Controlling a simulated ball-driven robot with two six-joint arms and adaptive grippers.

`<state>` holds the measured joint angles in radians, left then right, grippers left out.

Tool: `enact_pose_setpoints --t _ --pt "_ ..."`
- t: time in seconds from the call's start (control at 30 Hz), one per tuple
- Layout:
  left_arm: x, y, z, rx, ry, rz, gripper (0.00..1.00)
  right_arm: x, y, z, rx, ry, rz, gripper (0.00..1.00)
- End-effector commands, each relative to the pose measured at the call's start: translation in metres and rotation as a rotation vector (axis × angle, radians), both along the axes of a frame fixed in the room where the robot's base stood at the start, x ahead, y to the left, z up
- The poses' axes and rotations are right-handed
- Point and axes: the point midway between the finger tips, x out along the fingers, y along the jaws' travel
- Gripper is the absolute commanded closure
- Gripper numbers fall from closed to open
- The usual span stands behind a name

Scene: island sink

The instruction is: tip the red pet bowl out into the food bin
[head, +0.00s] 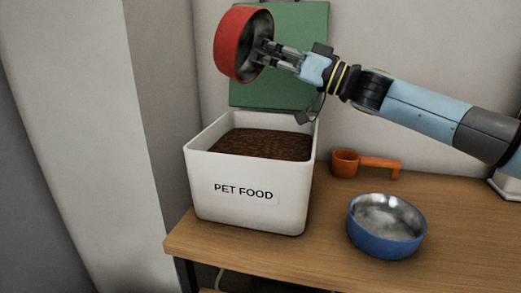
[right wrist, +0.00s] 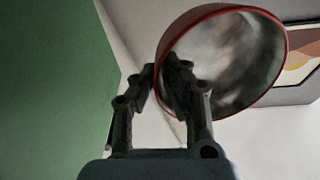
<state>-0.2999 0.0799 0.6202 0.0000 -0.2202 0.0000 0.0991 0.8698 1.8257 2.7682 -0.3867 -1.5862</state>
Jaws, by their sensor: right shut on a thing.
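The red pet bowl (head: 234,47) is held in the air above the white food bin, tilted on its side with its opening facing right in the head view. My right gripper (head: 267,56) is shut on the bowl's rim. In the right wrist view the bowl (right wrist: 270,14) shows its grey metal inside, with no food visible in it, and the gripper fingers (right wrist: 168,85) are at its rim. The food bin (head: 244,194), labelled PET FOOD, is open and holds brown kibble (head: 262,145). The bowl is apart from the bin. My left gripper is not in view.
A blue bowl (head: 387,245) with a metal inside stands on the wooden counter (head: 325,262) right of the bin. An orange scoop (head: 345,163) lies behind it. A green board (head: 295,30) is on the wall behind the red bowl. A wall corner stands close on the left.

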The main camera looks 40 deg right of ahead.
Motion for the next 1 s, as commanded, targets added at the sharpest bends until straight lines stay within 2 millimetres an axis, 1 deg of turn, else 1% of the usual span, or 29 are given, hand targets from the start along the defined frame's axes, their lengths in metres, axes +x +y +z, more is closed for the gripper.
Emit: enact_pose_setpoints --t 0.03,0.1,0.23,0.33,0.57,0.63,0.7,0.87,1.0 --pt "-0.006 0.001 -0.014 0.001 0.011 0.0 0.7 0.001 0.001 -0.008 -0.015 0.016 0.003 1.0" --pt "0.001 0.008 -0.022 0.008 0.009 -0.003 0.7 0.003 0.002 -0.009 -0.026 0.037 0.003 1.0" --pt "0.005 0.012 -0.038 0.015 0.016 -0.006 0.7 0.004 0.004 -0.009 -0.044 0.07 -0.002 1.0" --pt "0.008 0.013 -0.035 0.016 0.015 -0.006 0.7 0.005 0.005 -0.003 -0.054 0.091 -0.001 1.0" --pt "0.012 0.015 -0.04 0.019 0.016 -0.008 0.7 0.008 0.006 -0.002 -0.078 0.14 -0.009 1.0" --pt "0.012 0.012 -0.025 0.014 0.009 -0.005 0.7 0.008 0.005 0.007 -0.077 0.149 -0.01 1.0" --pt "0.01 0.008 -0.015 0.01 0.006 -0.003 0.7 0.008 0.005 0.008 -0.083 0.16 -0.01 1.0" --pt "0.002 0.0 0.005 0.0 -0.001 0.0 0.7 0.01 0.006 0.002 -0.101 0.201 -0.01 1.0" --pt "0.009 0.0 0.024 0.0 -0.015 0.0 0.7 0.012 0.006 -0.002 -0.117 0.233 -0.013 1.0"
